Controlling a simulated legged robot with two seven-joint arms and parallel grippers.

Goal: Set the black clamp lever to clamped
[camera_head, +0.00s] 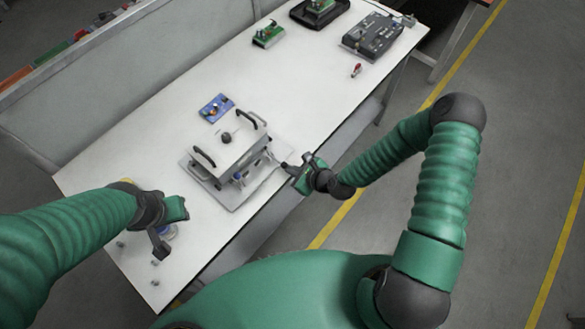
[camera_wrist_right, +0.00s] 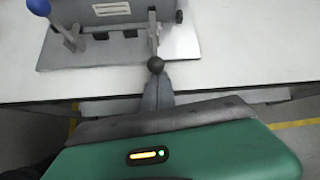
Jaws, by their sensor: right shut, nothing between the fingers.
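The grey fixture (camera_head: 232,146), with two dark handles and a round knob on its lid, stands on a plate on the white table. In the right wrist view the black clamp lever (camera_wrist_right: 156,65) has a round black ball at its near end, and its metal arm runs back to the fixture. My right gripper (camera_head: 285,166) is shut and empty at the table's front edge. In the right wrist view its fingertips (camera_wrist_right: 157,84) are right at the black ball; I cannot tell whether they touch. My left gripper (camera_head: 168,228) hangs over the table's near left end, its fingers unclear.
A blue-tipped lever (camera_wrist_right: 38,8) stands on the same plate (camera_wrist_right: 95,52), left of the black one. A blue circuit board (camera_head: 216,107) lies behind the fixture. A green board (camera_head: 268,35), a red-handled tool (camera_head: 356,70) and a dark grey case (camera_head: 372,37) lie farther right.

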